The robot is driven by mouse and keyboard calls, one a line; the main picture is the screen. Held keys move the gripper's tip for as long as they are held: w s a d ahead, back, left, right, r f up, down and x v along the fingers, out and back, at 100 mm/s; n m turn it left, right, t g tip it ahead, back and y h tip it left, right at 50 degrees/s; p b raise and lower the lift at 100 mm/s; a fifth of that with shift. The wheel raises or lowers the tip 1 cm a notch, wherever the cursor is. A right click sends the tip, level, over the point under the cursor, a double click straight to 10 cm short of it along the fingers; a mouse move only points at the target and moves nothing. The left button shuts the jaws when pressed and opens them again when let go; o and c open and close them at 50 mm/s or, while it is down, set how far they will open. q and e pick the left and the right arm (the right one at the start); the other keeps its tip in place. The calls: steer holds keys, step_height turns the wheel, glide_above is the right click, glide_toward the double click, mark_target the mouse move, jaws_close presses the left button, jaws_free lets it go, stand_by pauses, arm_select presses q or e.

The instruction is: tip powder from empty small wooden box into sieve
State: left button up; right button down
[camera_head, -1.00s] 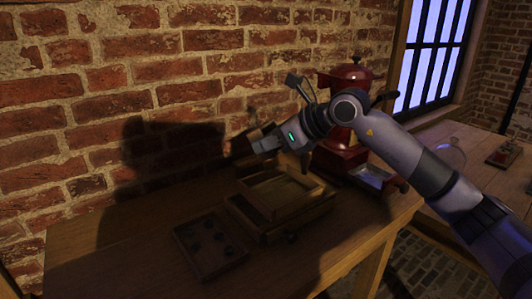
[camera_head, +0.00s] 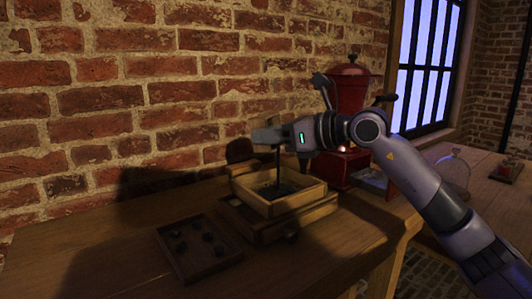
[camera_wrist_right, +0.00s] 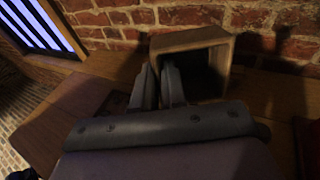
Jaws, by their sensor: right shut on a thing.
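The sieve is a square wooden frame (camera_head: 303,194) on a lower wooden tray (camera_head: 268,236) on the bench. My right gripper (camera_head: 258,137) is above the sieve in the head view. A thin dark stream of powder (camera_head: 278,165) falls from below the gripper into the sieve, where a dark heap (camera_head: 277,190) lies. In the right wrist view, the right fingers (camera_wrist_right: 158,88) are shut on one wall of the small wooden box (camera_wrist_right: 192,40). The box is tipped, with its dark opening facing the camera. My left gripper is not in view.
A shallow wooden tray with several dark lumps (camera_head: 197,249) lies left of the sieve. A red grinder (camera_head: 348,90) stands close behind on the right. A brick wall (camera_head: 130,90) runs behind the bench. The bench's left part (camera_head: 90,255) is clear.

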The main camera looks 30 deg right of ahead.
steer(key=t+b, duration=0.1)
steer(key=b, duration=0.2)
steer(key=f+t+y+b, duration=0.1)
steer(key=b, duration=0.2)
steer(key=shift+s+d, duration=0.15)
steer(key=shift+s, duration=0.2)
arm_select(q)
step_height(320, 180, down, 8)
steer(key=b, duration=0.2)
arm_select(e)
steer(key=shift+t+y, duration=0.3)
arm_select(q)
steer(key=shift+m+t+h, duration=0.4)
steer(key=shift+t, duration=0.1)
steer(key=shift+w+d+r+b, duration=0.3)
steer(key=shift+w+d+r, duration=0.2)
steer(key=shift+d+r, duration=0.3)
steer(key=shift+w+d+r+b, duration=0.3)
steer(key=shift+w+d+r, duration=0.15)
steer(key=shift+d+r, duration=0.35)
arm_select(e)
steer(key=shift+s+d+r+t, duration=0.2)
steer(key=shift+r+t, duration=0.2)
steer(key=shift+t, duration=0.2)
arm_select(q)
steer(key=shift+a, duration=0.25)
